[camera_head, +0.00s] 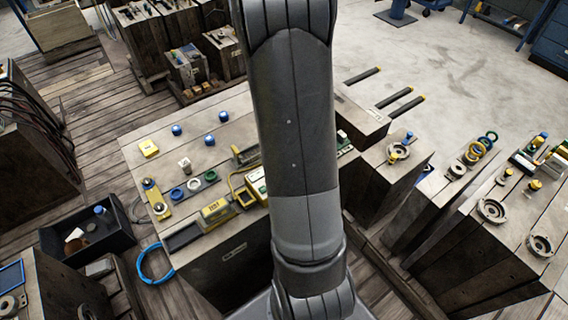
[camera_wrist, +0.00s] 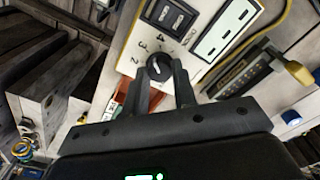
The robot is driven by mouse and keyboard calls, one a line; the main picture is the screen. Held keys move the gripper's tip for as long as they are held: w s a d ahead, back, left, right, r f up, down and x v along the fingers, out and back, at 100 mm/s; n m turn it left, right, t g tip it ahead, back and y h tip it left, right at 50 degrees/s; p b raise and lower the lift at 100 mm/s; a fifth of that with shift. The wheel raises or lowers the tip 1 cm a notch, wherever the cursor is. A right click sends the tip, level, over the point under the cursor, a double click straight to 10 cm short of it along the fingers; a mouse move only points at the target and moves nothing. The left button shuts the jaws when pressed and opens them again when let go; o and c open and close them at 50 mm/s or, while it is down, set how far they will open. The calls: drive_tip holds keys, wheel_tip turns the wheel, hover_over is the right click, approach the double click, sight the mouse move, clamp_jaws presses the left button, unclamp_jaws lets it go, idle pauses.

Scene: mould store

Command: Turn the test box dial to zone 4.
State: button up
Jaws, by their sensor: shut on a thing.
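In the wrist view the test box (camera_wrist: 128,62) shows a pale panel with a yellow edge. In the head view a pale and yellow box (camera_head: 256,186), apparently the test box, is partly covered by my arm; dial and gripper are hidden there.
A yellow cable (camera_wrist: 270,32) runs beside the box in the wrist view. A yellow block marked TEST (camera_head: 215,211) stands on the same wooden bench, near blue knobs (camera_head: 209,140). A dark bin (camera_head: 75,243) and a blue ring (camera_head: 148,276) lie left of the bench.

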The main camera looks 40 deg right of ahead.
drive_tip(key=m, duration=0.4)
drive_tip(key=shift+m, duration=0.3)
idle(0.3)
drive_tip(key=o, duration=1)
wheel_tip(320, 180, up, 11)
drive_tip(key=shift+f, duration=0.1)
idle(0.6)
